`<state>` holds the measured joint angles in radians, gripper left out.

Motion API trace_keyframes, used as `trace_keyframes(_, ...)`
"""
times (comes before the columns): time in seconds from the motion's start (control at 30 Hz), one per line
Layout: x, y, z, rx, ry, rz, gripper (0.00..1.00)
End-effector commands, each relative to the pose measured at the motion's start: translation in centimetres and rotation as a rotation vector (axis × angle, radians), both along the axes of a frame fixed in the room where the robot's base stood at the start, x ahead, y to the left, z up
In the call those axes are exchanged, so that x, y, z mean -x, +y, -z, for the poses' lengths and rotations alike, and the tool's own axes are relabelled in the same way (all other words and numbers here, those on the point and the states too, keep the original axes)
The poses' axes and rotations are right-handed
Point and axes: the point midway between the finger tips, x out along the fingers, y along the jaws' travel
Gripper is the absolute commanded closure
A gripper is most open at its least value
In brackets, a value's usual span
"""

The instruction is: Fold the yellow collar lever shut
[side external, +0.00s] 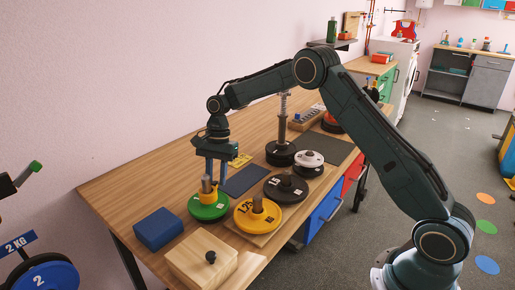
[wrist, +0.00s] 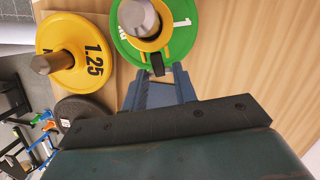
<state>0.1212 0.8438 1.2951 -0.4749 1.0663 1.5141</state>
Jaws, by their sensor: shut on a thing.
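The yellow collar (side external: 213,197) sits around the upright metal peg on the green plate (side external: 199,212). In the wrist view the collar (wrist: 160,42) rings the peg above the green plate (wrist: 187,48). Its lever (wrist: 157,65) sticks out toward my gripper and ends in a dark tip. My gripper (side external: 209,176) points down at the collar from above. In the wrist view my gripper (wrist: 163,74) has its blue fingers shut on the lever at the collar's near side. The fingers hide part of the lever, so its exact angle is hard to tell.
A yellow 1.25 plate (side external: 246,223) with its own peg stands close beside the green plate. A dark plate (side external: 278,194) lies behind it. A blue block (side external: 158,229) and a wooden box (side external: 200,262) with a black knob stand at the front. The left tabletop is clear.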

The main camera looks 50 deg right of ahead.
Motion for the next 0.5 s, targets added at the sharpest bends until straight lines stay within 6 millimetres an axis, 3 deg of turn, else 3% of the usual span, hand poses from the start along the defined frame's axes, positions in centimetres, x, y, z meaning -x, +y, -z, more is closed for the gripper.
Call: trace_keyframes(0.5, 0.18, 0.2, 0.54, -0.001, 0.006, -0.001, 0.81)
